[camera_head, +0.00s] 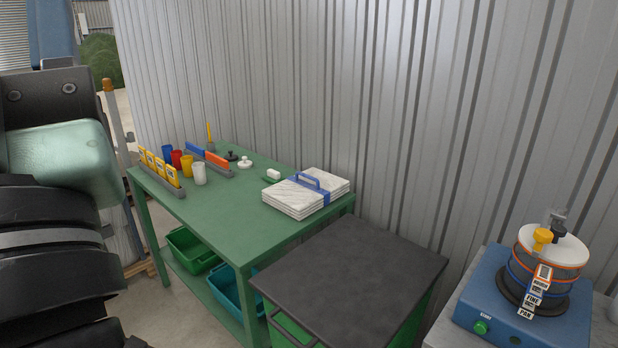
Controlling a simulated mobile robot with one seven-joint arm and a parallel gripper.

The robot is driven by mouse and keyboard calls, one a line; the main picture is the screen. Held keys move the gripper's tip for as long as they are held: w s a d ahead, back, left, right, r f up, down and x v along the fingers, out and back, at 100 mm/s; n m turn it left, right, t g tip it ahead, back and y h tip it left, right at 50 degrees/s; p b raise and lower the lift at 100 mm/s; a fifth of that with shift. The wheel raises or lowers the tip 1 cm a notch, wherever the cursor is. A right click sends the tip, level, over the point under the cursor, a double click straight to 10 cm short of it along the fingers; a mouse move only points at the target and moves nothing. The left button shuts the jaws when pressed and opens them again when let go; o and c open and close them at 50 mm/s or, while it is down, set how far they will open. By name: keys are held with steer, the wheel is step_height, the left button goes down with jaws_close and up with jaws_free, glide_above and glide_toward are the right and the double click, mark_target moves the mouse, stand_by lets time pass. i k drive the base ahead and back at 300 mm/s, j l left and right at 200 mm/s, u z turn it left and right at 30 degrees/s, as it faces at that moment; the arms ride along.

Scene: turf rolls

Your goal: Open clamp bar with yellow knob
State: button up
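A sieve shaker with a blue base (478,306) stands at the lower right. Its round stack has orange and blue bands and a white lid (553,246). A small grey upright (554,216) shows at the back of the lid. The clamp bar itself is too small to make out, and I cannot tell whether it is closed. My gripper is not in view.
A dark-topped cabinet (350,278) stands left of the shaker. Beyond it is a green table (225,210) with cups, racks and a strapped white stack (305,193). Green (190,250) and teal (228,292) bins sit below. A corrugated wall (350,100) runs close behind.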

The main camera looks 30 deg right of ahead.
mark_target(542, 236)
steer(key=l+z, duration=0.1)
steer(key=z, duration=1.55)
steer(key=i+l+z, duration=0.15)
steer(key=i, duration=0.25)
steer(key=i+l+z, duration=0.2)
steer(key=i, duration=0.2)
steer(key=j, duration=0.1)
